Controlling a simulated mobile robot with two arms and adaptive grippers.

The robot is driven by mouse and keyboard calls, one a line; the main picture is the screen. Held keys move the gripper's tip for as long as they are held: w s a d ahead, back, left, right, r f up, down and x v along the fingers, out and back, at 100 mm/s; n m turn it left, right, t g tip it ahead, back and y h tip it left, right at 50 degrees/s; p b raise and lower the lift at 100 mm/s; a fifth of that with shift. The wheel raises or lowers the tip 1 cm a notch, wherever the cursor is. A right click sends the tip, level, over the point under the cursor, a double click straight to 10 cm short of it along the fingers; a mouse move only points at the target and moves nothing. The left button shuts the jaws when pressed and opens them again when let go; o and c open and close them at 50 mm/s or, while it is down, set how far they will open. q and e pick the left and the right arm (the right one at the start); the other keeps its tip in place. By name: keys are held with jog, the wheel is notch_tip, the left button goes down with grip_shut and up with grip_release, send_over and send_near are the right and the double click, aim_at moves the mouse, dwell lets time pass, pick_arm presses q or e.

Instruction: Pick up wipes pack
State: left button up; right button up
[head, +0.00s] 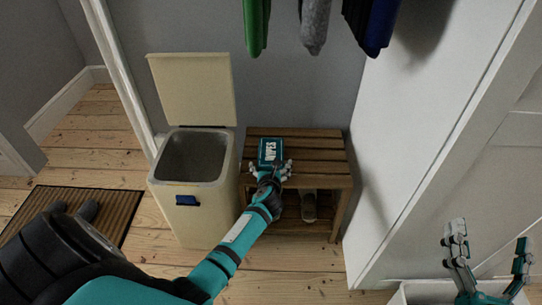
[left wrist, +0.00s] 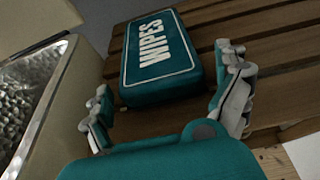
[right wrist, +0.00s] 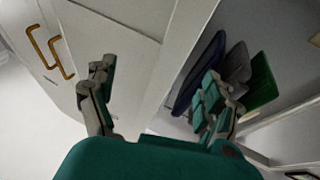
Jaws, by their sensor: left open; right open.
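The teal wipes pack (head: 270,150) with a white "WIPES" label lies flat on the slatted wooden bench (head: 335,168). My left gripper (head: 271,171) is just in front of the pack, reaching over the bench's front. In the left wrist view the pack (left wrist: 158,55) sits ahead of my left gripper (left wrist: 168,95), between the lines of its open fingers and overlapped a little at the near right corner. I cannot tell whether the fingers touch it. My right gripper (head: 488,262) is open and empty at the lower right, well away from the pack.
A cream bin (head: 167,213) with its lid raised stands close to the left of the bench. Shoes (head: 309,206) sit under the bench. Green, grey and blue garments (head: 314,22) hang above. A white panel (head: 405,130) rises on the right. A ribbed mat (head: 105,212) lies on the left floor.

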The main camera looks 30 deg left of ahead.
pick_arm(q)
jog(key=c, duration=0.9)
jog(key=shift+o, duration=0.2)
